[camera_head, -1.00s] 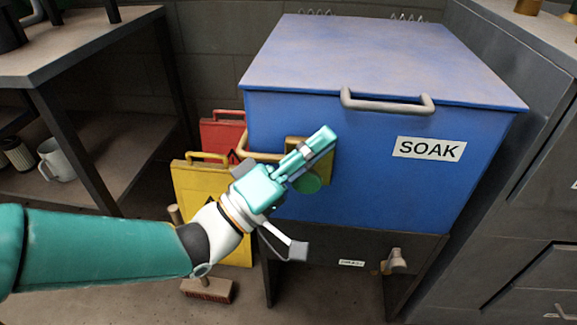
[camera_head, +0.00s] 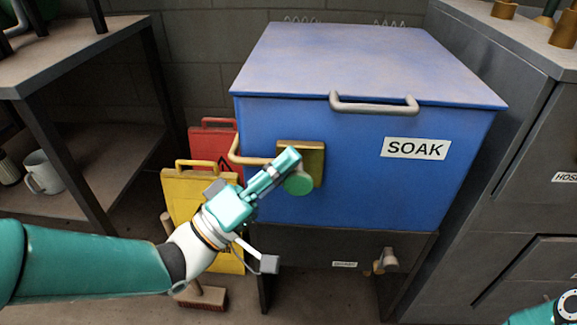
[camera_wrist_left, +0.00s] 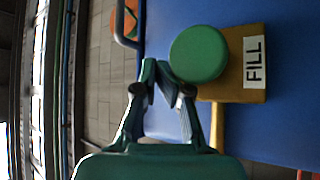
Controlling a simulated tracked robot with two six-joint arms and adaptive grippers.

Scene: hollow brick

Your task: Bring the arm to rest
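My left arm (camera_head: 90,260) reaches in from the left. Its gripper (camera_head: 288,160) is in front of the blue SOAK tank (camera_head: 330,190), near a green knob (camera_head: 299,184) on a brass plate (camera_head: 316,160). In the left wrist view the two fingers (camera_wrist_left: 160,68) come together at the tips with nothing between them. The green knob (camera_wrist_left: 198,55) is just beyond and to the right of the tips, and the plate (camera_wrist_left: 240,92) carries a FILL label. Whether a fingertip touches the knob is unclear. A piece of my right arm (camera_head: 545,312) shows at the lower right, without its gripper.
A bent brass pipe (camera_head: 240,156) joins the plate. Yellow (camera_head: 182,187) and red (camera_head: 212,143) folding signs and a brush (camera_head: 200,297) stand left of the tank. A shelf with a mug (camera_head: 42,174) is at left. Dark cabinets (camera_head: 500,200) stand at right.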

